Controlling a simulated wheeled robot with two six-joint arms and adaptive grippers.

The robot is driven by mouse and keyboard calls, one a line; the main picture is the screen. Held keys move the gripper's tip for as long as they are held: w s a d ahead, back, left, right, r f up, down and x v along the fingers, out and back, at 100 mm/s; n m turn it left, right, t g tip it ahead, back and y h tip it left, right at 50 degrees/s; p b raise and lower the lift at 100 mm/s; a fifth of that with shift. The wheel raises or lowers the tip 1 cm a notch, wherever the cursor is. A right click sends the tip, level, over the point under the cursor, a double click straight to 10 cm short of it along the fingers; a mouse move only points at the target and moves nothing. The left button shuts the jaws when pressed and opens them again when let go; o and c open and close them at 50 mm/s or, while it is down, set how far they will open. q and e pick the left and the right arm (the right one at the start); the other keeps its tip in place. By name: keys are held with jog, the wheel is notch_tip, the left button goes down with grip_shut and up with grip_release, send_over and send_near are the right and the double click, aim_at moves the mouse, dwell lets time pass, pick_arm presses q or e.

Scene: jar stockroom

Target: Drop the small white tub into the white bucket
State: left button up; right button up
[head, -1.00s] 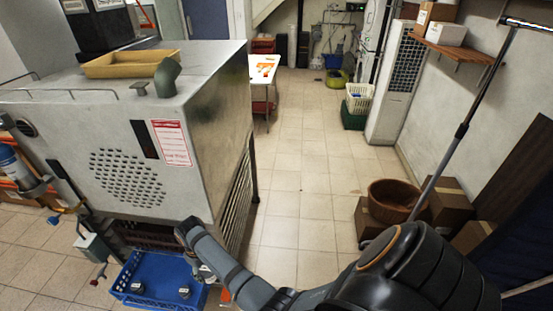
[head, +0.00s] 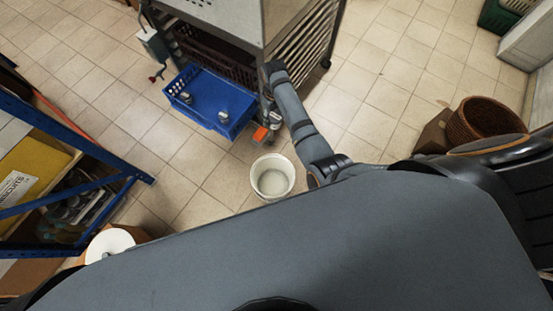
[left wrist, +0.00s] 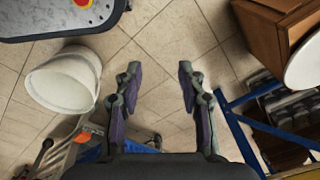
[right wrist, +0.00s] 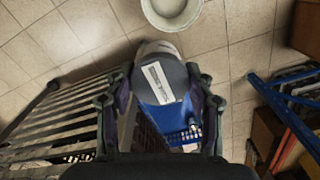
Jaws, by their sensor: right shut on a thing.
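My right gripper (right wrist: 157,90) is shut on the small white tub (right wrist: 158,78), which shows a pale rim, a grey face and a white label between the fingers. In the head view my right gripper (head: 267,110) is near the right end of the blue crate; the tub is hard to make out there. The white bucket (head: 272,178) stands open and upright on the floor, nearer to me than this gripper. It also shows at the top of the right wrist view (right wrist: 172,10) and in the left wrist view (left wrist: 62,82). My left gripper (left wrist: 159,70) is open and empty.
A blue-framed shelf (head: 125,183) and a white round-topped object (head: 108,243) stand at left. A wicker basket (head: 485,118) is at right. Tiled floor surrounds the bucket.

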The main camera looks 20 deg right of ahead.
pick_arm(q)
jog(key=w+d+f+b, duration=0.3)
jog(key=w+f+b, duration=0.7)
jog(key=b, duration=1.4)
notch_tip(320, 180, up, 7)
jog(key=s+d+b, duration=0.1)
jog(key=s+b, duration=0.1)
jog(key=b, duration=0.2)
jog(key=w+d+f+t+h+b, duration=0.2)
jog(key=d+f+t+b, duration=0.1)
jog(key=f+b, duration=0.3)
jog(key=shift+f+t+b, duration=0.35)
jog(key=shift+f+t, duration=0.15)
jog(key=shift+f, duration=0.15)
pick_arm(e)
jog(key=s+a+f, duration=0.1)
jog(key=s+f, duration=0.1)
jog(key=f, duration=2.1)
jog(key=s+f, duration=0.3)
jog(key=f, duration=2.1)
jog(key=shift+s+a+f, duration=0.15)
jog(key=shift+s+a, duration=0.05)
jog(key=shift+a, duration=0.2)
jog(key=o, duration=1.4)
